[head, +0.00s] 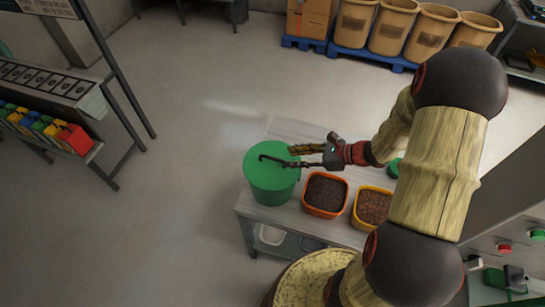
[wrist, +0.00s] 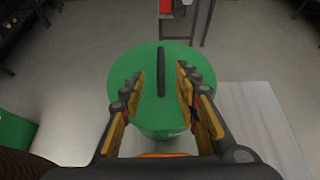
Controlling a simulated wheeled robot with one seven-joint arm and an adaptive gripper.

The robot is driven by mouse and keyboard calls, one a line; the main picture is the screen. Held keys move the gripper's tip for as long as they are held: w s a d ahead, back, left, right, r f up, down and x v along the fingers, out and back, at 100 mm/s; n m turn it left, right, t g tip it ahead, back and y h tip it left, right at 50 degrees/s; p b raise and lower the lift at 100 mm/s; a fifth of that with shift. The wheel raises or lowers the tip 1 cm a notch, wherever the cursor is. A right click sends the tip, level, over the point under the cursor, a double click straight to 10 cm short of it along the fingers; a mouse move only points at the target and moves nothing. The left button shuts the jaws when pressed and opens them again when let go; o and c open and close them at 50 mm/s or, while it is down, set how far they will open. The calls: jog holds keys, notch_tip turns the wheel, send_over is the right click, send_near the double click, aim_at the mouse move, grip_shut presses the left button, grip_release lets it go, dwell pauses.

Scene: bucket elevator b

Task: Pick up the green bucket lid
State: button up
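The green bucket lid (head: 270,165) sits on top of a green bucket (head: 274,196) at the left end of a light grey table. In the wrist view the lid (wrist: 150,62) is a round green disc with a dark bar-shaped handle (wrist: 161,72) across its middle. My gripper (head: 276,159) reaches in from the right, over the lid. In the wrist view its two yellow-padded fingers (wrist: 160,84) are spread apart, one on each side of the handle's near part. Nothing is held between them. I cannot tell whether the fingertips touch the lid.
An orange bin of dark soil (head: 325,194) and a yellow-rimmed bin of brown pellets (head: 372,206) stand right of the bucket on the table (head: 285,217). A rack with coloured bins (head: 45,130) is at the left. The floor between is clear.

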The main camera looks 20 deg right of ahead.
jog(key=shift+w+a+f, duration=0.1)
jog(key=shift+w+f, duration=0.05)
jog(key=shift+f, duration=0.05)
jog(key=x, duration=0.7)
jog(key=shift+a, duration=0.1)
jog(key=c, duration=0.3)
grip_shut()
